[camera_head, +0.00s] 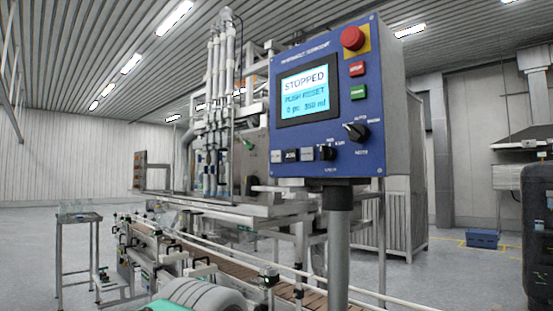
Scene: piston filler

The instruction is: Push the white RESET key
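The blue control panel (340,105) stands on a grey post at the centre right. Its lit screen (308,91) reads STOPPED and PUSH RESET, with a line of small figures below. Under the screen is a row of small keys: a pale key (277,156) at the left, a black key (291,155), and another pale key (307,154). Their lettering is too small to tell which is RESET. Neither of my grippers is in view, and nothing covers the keys.
The panel also carries a red mushroom button (353,38), a red key (357,69), a green key (357,92), a black selector (355,131) and a small dark knob (326,152). A conveyor (220,262) runs below. A side table (78,217) with clear bottles stands left.

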